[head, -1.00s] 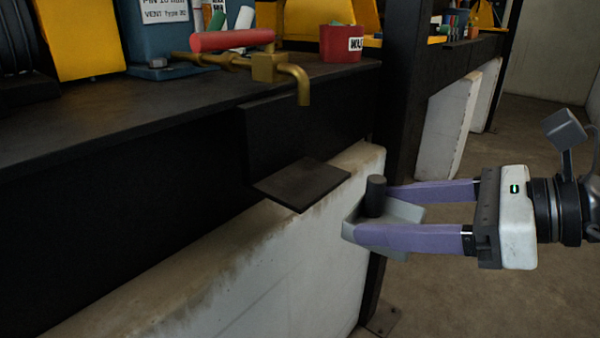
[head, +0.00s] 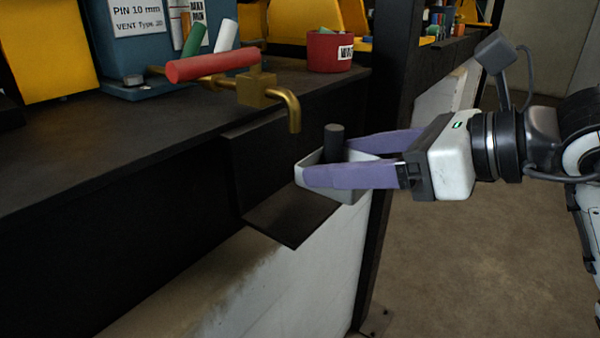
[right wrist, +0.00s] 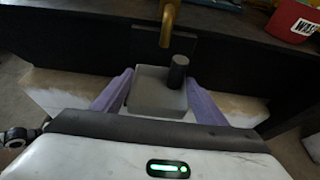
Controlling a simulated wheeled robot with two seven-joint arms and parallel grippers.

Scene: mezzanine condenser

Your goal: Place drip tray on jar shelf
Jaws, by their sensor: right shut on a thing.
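The drip tray (head: 347,190) is a small grey tray with a dark upright cylinder (head: 334,143) standing in it. My right gripper (head: 340,172) is shut on the tray, with its purple fingers along two sides. The tray is held level, above and just right of the jar shelf (head: 290,216), a small dark plate below the bench edge. In the right wrist view the tray (right wrist: 158,92) sits between the fingers, with the brass spout (right wrist: 168,24) beyond it. The shelf's right part is partly hidden behind the tray. My left gripper is not in view.
A brass tap (head: 256,88) with a red handle (head: 213,64) overhangs the shelf, its spout close to the tray's upper left. A red cup (head: 330,52) and a blue box stand on the dark bench (head: 90,140). A dark post (head: 385,200) stands behind the gripper.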

